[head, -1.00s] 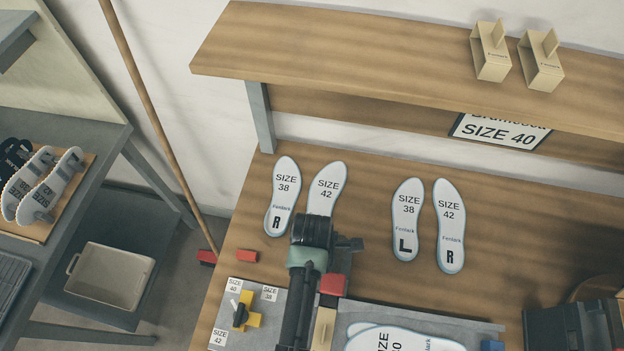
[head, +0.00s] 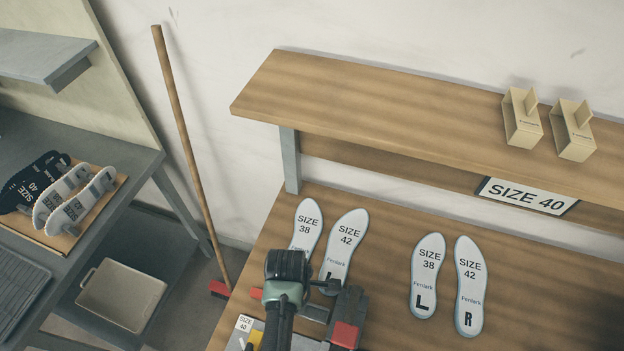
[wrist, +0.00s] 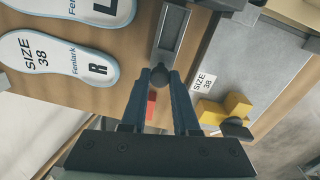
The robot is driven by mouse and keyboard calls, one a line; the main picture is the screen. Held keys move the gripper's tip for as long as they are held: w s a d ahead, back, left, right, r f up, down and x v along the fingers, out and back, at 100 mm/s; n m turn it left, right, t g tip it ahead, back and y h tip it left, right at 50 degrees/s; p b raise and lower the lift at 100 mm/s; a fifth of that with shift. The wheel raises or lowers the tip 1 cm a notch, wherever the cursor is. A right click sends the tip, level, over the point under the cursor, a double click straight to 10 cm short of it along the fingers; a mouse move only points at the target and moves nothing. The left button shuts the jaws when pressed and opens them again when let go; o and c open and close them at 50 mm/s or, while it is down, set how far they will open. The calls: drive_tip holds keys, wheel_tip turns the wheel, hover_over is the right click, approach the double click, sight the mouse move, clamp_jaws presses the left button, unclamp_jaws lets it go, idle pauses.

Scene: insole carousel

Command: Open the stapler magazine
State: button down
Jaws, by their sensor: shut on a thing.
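The stapler (head: 349,304) stands on the bench in the head view, a dark grey body with a red block (head: 345,335) at its near end. My arm stands just left of it and hides part of it. In the wrist view a grey channel-like bar, seemingly the magazine (wrist: 172,35), comes in from the top. A dark round knob (wrist: 158,74) sits at its near end. My gripper (wrist: 159,80) has its two blue-grey fingertips closed on this knob. In the head view my fingertips are hidden behind my wrist.
Insoles (head: 428,275) lie at the bench's back. A small red block (wrist: 152,104) shows between my fingers. A shelf (head: 400,105) overhangs the bench. A broom (head: 187,150) leans left.

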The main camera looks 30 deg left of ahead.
drive_tip(key=c, duration=0.7)
unclamp_jaws()
drive_tip(key=shift+o, duration=0.2)
wheel_tip(320, 180, up, 13)
drive_tip(key=b, duration=0.1)
drive_tip(key=shift+s, duration=0.3)
drive_tip(key=shift+d, duration=0.1)
